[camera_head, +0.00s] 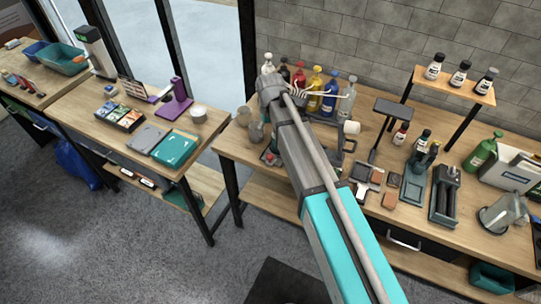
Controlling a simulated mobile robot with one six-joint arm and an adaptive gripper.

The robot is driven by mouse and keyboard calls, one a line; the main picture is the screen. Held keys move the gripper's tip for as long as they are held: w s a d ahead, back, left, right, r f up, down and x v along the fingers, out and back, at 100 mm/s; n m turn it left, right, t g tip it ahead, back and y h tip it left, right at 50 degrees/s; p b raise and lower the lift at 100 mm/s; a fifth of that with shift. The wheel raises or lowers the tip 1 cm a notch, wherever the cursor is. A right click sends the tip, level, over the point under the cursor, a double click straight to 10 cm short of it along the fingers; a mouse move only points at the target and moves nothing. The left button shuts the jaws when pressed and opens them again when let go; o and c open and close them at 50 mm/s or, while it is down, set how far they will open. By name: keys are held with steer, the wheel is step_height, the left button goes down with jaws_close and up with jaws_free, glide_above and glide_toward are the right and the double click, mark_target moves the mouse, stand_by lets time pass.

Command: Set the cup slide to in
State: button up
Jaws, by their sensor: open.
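My arm crosses the middle of the head view from the bottom and ends over the left part of the right-hand workbench (232,148). My gripper is not visible; the arm hides that area.
Sponges, brushes and a green bottle (480,154) crowd the bench's right half. A separate bench on the left holds a teal case (176,149) and a purple stand (175,103).

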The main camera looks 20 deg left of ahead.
mark_target(270, 156)
steer(key=shift+f+b, duration=6.8)
steer(key=shift+f, duration=0.05)
jaws_close()
